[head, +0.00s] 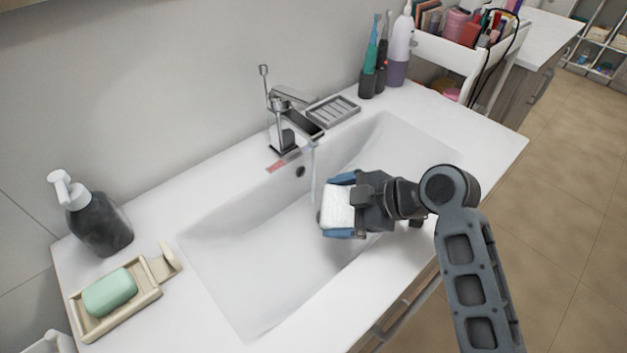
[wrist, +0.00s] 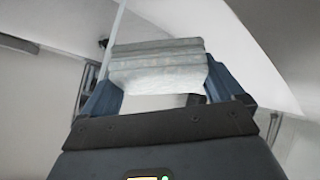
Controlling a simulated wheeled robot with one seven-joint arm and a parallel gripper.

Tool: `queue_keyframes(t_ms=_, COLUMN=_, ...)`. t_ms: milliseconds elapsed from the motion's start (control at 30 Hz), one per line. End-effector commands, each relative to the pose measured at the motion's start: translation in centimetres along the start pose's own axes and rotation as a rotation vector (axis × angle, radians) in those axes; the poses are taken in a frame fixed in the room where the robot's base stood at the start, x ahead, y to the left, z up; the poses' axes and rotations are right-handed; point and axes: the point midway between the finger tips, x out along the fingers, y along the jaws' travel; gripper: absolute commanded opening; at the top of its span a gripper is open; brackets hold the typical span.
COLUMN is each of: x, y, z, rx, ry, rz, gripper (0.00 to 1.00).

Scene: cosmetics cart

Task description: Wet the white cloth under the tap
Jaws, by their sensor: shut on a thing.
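The white cloth (head: 338,206) is a folded, thick pad. My gripper (head: 341,205) is shut on it, with one blue finger on each side, and holds it over the sink basin (head: 262,262). In the wrist view the cloth (wrist: 158,66) sits between the blue fingers of my gripper (wrist: 155,80). The chrome tap (head: 289,122) stands at the back of the basin. A thin stream of water (head: 313,172) falls from its spout, to the left of the cloth in the head view. The stream and the cloth look close but apart; I cannot tell for sure whether they touch.
A green soap bar (head: 109,292) lies in a dish by a dark pump bottle (head: 97,222) at left. A grey soap tray (head: 333,111) sits right of the tap. Toothbrushes (head: 371,60) and a white bottle (head: 399,49) stand at the back. A filled cart (head: 447,54) is beyond.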

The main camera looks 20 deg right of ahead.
Motion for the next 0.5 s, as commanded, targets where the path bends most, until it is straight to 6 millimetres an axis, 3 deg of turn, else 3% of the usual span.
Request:
queue_keyframes(t_ms=333, x=-0.1, y=0.0, z=-0.1, rx=0.000, ry=0.000, rz=0.001, gripper=0.46)
queue_keyframes(t_ms=500, x=-1.2, y=-0.3, z=-0.5, rx=0.000, ry=0.000, rz=0.000, gripper=0.46)
